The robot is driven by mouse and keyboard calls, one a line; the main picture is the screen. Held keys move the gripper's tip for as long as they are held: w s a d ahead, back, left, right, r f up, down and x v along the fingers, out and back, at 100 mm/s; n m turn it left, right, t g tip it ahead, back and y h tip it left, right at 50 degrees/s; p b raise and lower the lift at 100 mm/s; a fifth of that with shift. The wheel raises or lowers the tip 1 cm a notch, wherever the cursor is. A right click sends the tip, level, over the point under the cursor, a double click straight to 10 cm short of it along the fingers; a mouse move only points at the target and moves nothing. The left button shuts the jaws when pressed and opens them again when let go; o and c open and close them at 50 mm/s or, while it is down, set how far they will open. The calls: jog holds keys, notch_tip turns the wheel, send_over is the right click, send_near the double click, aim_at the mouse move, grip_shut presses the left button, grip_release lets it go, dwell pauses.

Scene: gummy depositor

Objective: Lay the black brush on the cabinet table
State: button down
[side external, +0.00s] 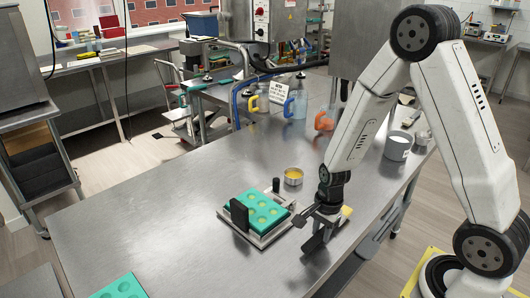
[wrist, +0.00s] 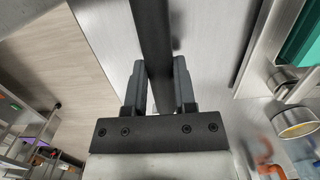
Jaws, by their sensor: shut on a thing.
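My gripper (side external: 322,220) is low over the near right edge of the steel table (side external: 160,215), beside the mould stand. In the wrist view its two dark fingers (wrist: 159,88) are closed on either side of a long black bar, which I take as the black brush (wrist: 152,35). The brush runs up out of the top of that view, so its far end is hidden. In the side view dark parts overlap at the gripper, and I cannot tell whether the brush touches the tabletop. A small tan-yellow piece (side external: 346,211) shows beside the gripper.
A teal mould (side external: 258,209) sits in a metal stand just left of my gripper. A small metal cup with yellow content (side external: 293,176) stands behind it. A grey pot (side external: 398,146) and jugs with coloured handles (side external: 295,103) stand farther back. The table's left part is mostly clear.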

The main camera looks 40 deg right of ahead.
aim_at(323, 230)
jog(key=shift+f, duration=0.2)
jog(key=shift+c, duration=1.7)
grip_release()
jog(key=shift+r, duration=0.2)
jog(key=shift+d+r, duration=0.2)
jog(key=shift+r, duration=1.65)
jog(key=shift+d+r, duration=0.15)
jog(key=shift+r, duration=1.7)
